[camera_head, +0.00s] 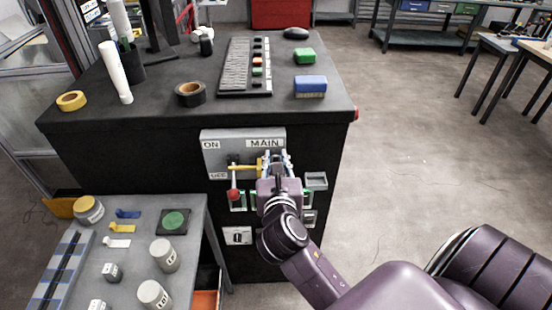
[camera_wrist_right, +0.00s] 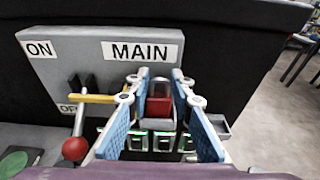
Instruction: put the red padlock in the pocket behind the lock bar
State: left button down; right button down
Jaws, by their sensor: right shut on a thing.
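The red padlock (camera_wrist_right: 158,98) is between the blue-padded fingers of my right gripper (camera_wrist_right: 158,112) in the right wrist view. The gripper is shut on it, close in front of the grey MAIN panel (camera_wrist_right: 110,52). In the head view my right gripper (camera_head: 277,165) covers the panel's right part, and I cannot make out the padlock there. The yellow lock bar (camera_wrist_right: 92,98) sticks out left of the fingers; it also shows in the head view (camera_head: 242,168). The pocket behind it is hidden by the bar and gripper. My left gripper is not in view.
A lever with a red ball (camera_wrist_right: 75,149) hangs left of my gripper. A small grey open holder (camera_head: 316,180) is on the cabinet front at right. A grey side table (camera_head: 135,255) with jars and tags stands at lower left.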

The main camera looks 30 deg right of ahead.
jog(key=c, duration=1.7)
grip_release()
jog(key=shift+c, duration=0.2)
jog(key=shift+r, duration=0.15)
jog(key=shift+s+a+r, duration=0.1)
jog(key=shift+s+a, duration=0.1)
jog(key=shift+s, duration=0.1)
jog(key=shift+p+v, duration=1.65)
jog(key=shift+v, duration=4)
